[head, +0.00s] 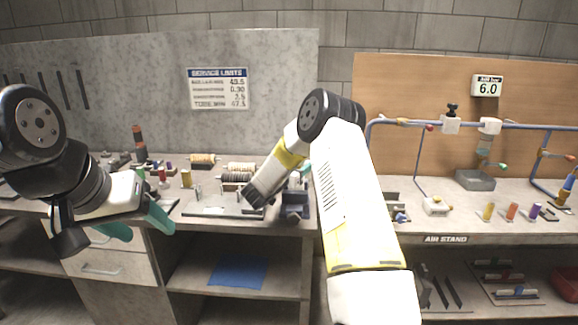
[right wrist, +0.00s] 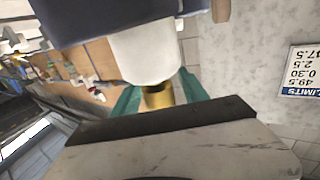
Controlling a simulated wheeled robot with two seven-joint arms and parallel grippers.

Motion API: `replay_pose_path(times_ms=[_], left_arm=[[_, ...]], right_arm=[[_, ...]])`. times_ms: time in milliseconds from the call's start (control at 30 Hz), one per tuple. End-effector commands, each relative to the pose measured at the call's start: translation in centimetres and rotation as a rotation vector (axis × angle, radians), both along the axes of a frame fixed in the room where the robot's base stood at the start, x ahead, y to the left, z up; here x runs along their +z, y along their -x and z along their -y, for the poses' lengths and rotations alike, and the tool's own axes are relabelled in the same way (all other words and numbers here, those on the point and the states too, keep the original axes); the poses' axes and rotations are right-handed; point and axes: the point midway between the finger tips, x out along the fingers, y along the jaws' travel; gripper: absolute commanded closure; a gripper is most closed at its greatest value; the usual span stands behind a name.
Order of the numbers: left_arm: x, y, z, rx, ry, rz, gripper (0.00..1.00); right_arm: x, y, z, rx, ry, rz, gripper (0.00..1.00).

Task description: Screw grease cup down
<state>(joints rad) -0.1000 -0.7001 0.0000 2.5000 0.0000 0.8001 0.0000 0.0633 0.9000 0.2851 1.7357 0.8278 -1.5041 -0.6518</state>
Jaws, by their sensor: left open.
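In the right wrist view a brass cylinder, which looks like the grease cup (right wrist: 158,97), sits against a pale cylindrical part (right wrist: 146,52). A dark blue body (right wrist: 95,12) lies beyond that part. The teal fingers of my right gripper (right wrist: 161,88) stand on both sides of the brass piece. Whether they press on it cannot be told. My left gripper (head: 146,227) is open and empty at the bench's front edge, away from the vise.
Spools (head: 238,172), a brass cylinder (head: 187,178) and small parts stand on the left bench. A flat grey plate (head: 208,210) lies near its front edge. Blue piping (head: 400,123) and an air gauge (head: 488,87) are at the right. A blue sheet (head: 238,273) lies on the shelf below.

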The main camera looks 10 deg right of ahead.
Motion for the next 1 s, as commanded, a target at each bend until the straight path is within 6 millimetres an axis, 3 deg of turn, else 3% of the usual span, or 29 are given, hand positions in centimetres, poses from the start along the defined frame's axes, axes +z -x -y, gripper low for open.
replay_pose_path(times_ms=[267, 633, 1000], left_arm=[[0.0, 0.0, 0.0, 0.0, 0.0, 0.0, 0.41], [0.0, 0.0, 0.0, 0.0, 0.0, 0.0, 0.41], [0.0, 0.0, 0.0, 0.0, 0.0, 0.0, 0.41]], right_arm=[[0.1, 0.7, -0.9, 0.003, 0.001, -0.001, 0.48], [0.0, 4.8, -5.0, 0.002, 0.001, -0.001, 0.48], [0.0, 5.5, -5.6, 0.0, 0.0, 0.0, 0.48]])
